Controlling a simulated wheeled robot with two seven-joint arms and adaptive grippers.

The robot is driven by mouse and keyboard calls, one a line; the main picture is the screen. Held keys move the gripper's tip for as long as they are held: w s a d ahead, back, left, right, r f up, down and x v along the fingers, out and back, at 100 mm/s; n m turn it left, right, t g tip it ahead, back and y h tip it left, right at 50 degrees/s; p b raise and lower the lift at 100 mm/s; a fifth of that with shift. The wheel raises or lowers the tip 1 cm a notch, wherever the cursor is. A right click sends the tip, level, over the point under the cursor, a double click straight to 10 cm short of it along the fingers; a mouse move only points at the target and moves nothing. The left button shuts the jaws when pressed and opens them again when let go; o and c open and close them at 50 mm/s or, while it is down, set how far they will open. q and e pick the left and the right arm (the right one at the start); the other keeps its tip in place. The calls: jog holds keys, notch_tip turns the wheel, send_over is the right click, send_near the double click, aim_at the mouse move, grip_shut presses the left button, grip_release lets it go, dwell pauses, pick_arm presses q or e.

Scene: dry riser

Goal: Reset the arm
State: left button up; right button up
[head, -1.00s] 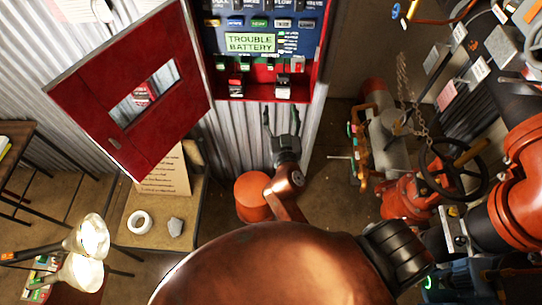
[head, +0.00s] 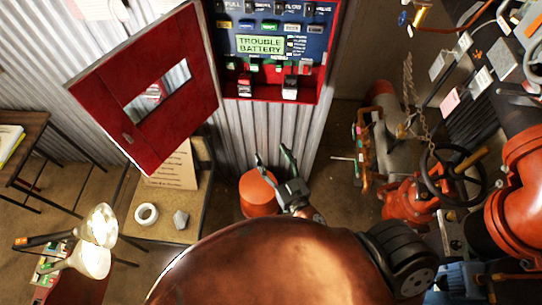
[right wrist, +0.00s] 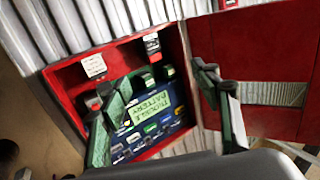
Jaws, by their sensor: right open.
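My right gripper (head: 273,152) is open and empty in the head view, with its two dark fingers spread and pointing up toward the panel. It is below and apart from the red alarm panel cabinet (head: 229,89), over the corrugated wall. Its fingers also frame the right wrist view, one on each side, and the panel's display (right wrist: 151,108) shows between them. The display (head: 260,45) reads "TROUBLE BATTERY" in the head view. The red cabinet door (head: 190,105) hangs open to the left. My left gripper is not in view.
An orange bucket-like object (head: 258,195) stands behind my gripper. A small table (head: 150,225) with a white ring and a grey lump is on the left, near a lamp (head: 95,235). Red pipes and a valve wheel (head: 453,175) crowd the right.

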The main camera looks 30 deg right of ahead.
jog(key=shift+s+a, duration=0.15)
dwell(0.5)
notch_tip(320, 180, down, 21)
jog(key=a+n+g+y, duration=0.1)
jog(key=g, duration=0.3)
jog(key=s+d+f+g, duration=0.15)
jog(key=s+f, duration=0.25)
jog(key=f, duration=0.7)
jog(key=s+d+f+g, duration=0.1)
jog(key=s+f+g, duration=0.2)
jog(key=f, duration=0.8)
jog(key=s+d+f+n+g, duration=0.1)
jog(key=s+d+f+g, duration=0.15)
jog(key=s+f, duration=0.6)
jog(key=s+d+f+g, duration=0.2)
jog(key=s+d+f, duration=0.1)
jog(key=s+f, duration=0.6)
jog(key=s+d+f+g, duration=0.2)
jog(key=s+d+f, duration=0.1)
jog(key=s, duration=0.4)
jog(key=s+d+f+g, duration=0.2)
jog(key=s+d+f, duration=0.1)
jog(key=s, duration=0.5)
jog(key=shift+s+f+h, duration=0.25)
jog(key=shift+f+h, duration=0.15)
jog(key=shift+f, duration=0.3)
